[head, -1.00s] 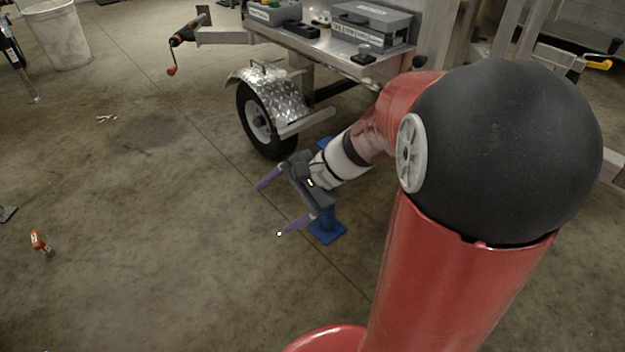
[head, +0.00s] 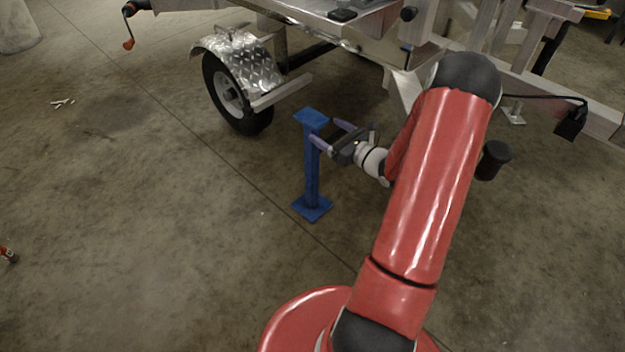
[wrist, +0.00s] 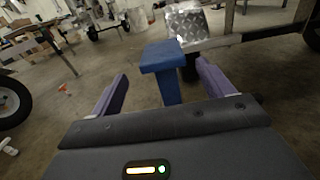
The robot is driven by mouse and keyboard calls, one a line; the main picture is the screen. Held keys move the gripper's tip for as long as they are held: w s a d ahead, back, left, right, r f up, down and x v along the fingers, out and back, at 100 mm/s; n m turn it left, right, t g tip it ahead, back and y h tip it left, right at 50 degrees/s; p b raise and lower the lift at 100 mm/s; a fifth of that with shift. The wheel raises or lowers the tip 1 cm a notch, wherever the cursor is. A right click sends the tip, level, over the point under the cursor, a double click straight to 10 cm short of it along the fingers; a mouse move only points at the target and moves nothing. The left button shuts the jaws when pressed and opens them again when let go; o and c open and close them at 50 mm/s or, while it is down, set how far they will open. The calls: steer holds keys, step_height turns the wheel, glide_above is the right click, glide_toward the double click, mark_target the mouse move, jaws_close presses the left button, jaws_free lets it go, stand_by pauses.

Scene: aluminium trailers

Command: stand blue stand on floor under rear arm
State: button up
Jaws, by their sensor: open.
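The blue stand (head: 312,168) is upright on the concrete floor, with a square base plate and a square top plate. It stands in front of and to the right of the trailer wheel in the head view. My gripper (head: 325,132) is open, just right of the stand's upper post, with its purple fingers pointing at it. In the wrist view the stand's top (wrist: 163,57) shows between the two spread fingers, beyond the palm. I cannot tell whether either finger touches the post. The trailer's rear arm cannot be picked out for certain.
The aluminium trailer (head: 350,28) is behind the stand, with a wheel (head: 232,95) under a diamond-plate fender (head: 240,57). A metal bar (head: 282,92) juts below the fender near the stand's top. Open floor lies left and in front.

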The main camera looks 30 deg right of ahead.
mark_target(312, 119)
steer(key=x, duration=0.7)
steer(key=shift+w+d, duration=0.1)
steer(key=shift+w, duration=0.25)
jaws_close()
steer(key=shift+w+r, duration=0.1)
steer(key=shift+r, duration=0.2)
